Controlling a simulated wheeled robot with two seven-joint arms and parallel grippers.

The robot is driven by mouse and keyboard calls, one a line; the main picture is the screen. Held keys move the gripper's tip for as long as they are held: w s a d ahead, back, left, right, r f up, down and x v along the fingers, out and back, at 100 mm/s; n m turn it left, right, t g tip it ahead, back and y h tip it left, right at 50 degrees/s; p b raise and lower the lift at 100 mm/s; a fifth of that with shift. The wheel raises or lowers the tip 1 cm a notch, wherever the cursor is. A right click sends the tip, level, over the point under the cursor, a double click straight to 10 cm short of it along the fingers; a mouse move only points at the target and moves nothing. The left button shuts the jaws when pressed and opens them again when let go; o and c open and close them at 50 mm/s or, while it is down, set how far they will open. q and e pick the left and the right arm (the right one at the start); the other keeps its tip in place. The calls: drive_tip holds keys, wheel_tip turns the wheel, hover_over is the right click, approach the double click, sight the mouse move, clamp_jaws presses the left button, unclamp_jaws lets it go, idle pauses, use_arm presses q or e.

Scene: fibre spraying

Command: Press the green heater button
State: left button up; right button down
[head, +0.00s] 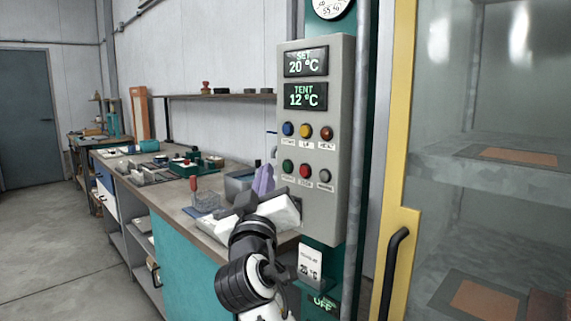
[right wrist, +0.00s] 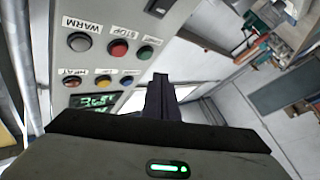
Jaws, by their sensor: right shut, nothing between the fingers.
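The grey control panel (head: 318,130) carries two rows of round buttons. The green button (head: 287,167) is at the left of the lower row, with a red and a grey button to its right. In the right wrist view the panel appears turned, and the green button (right wrist: 145,52) is at its edge, left of and above the fingertips. My right gripper (head: 246,197) is shut and empty, below and left of the green button, apart from it. Its closed fingers (right wrist: 160,80) point up the wrist picture. My left gripper is not in view.
The panel's displays (head: 306,78) read SET 20 °C and TENT 12 °C; a small display (head: 323,303) below appears to read OFF. A yellow-framed glass cabinet door (head: 402,150) is right. Floor at left is clear.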

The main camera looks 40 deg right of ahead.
drive_tip(key=shift+w+d, duration=0.1)
drive_tip(key=shift+d, duration=0.9)
idle(0.3)
idle(1.0)
drive_tip(key=shift+d, duration=0.4)
drive_tip(key=shift+d, duration=0.45)
idle(0.8)
drive_tip(key=shift+a, duration=0.85)
